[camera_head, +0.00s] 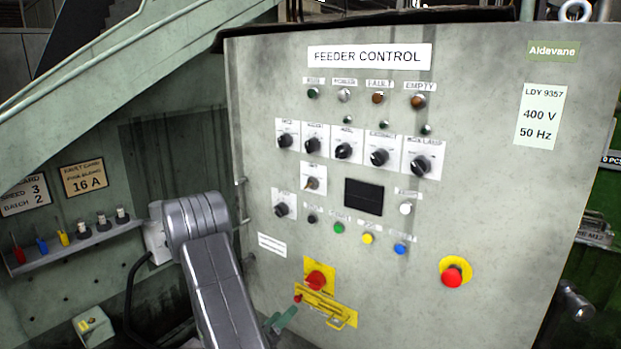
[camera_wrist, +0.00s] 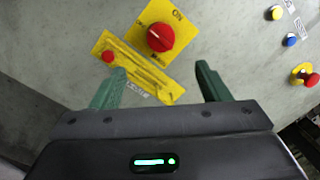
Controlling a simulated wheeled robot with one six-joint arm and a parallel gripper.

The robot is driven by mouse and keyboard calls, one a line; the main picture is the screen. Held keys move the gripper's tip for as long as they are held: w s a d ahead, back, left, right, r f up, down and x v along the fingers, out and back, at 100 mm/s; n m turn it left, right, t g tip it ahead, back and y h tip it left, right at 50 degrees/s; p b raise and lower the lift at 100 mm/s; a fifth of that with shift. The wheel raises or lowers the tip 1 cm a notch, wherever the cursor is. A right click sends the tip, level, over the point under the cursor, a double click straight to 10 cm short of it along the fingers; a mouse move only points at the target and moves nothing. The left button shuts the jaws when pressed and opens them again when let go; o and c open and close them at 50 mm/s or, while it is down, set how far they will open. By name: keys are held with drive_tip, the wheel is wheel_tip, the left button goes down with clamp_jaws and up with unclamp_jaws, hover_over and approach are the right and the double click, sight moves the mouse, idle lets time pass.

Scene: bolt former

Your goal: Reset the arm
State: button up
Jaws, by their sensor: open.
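My gripper (camera_wrist: 161,70) is open, its two green fingers apart with nothing between them. In the wrist view they point at the panel, just below a red rotary switch (camera_wrist: 160,37) on a yellow plate marked ON. A yellow hasp plate with a red knob (camera_wrist: 108,57) lies behind and between the fingers. In the head view my arm reaches up from the bottom, and a green fingertip (camera_head: 284,318) shows by the hasp plate (camera_head: 325,304) under the red switch (camera_head: 316,280). Most of my gripper is hidden there. I cannot tell whether the fingers touch the panel.
The FEEDER CONTROL cabinet (camera_head: 480,200) fills the middle and right, with several knobs, lamps and buttons. A red emergency button (camera_head: 452,277) sits at its lower right. A shelf with coloured pegs (camera_head: 90,238) is at left, below a sloping rail (camera_head: 130,50).

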sight(311, 285)
drive_tip(key=b+x, duration=0.1)
drive_tip(key=x, duration=1.1)
drive_tip(key=shift+w+d, duration=0.2)
drive_tip(key=shift+d, duration=0.05)
drive_tip(key=shift+w+d+f, duration=0.1)
drive_tip(key=shift+w+d, duration=0.05)
drive_tip(key=shift+w, duration=0.15)
drive_tip(key=m+b, duration=0.1)
drive_tip(key=m, duration=0.1)
drive_tip(key=shift+m+b, duration=0.3)
drive_tip(key=shift+b, duration=0.05)
drive_tip(key=m+g+h+b, duration=0.1)
drive_tip(key=m+b, duration=0.1)
drive_tip(key=m, duration=0.4)
drive_tip(key=shift+b, duration=0.4)
drive_tip(key=m+b, duration=0.1)
drive_tip(key=m, duration=0.3)
drive_tip(key=shift+g, duration=0.3)
drive_tip(key=m, duration=0.4)
drive_tip(key=shift+r+b, duration=0.25)
drive_tip(key=shift+b, duration=0.15)
drive_tip(key=shift+m, duration=0.3)
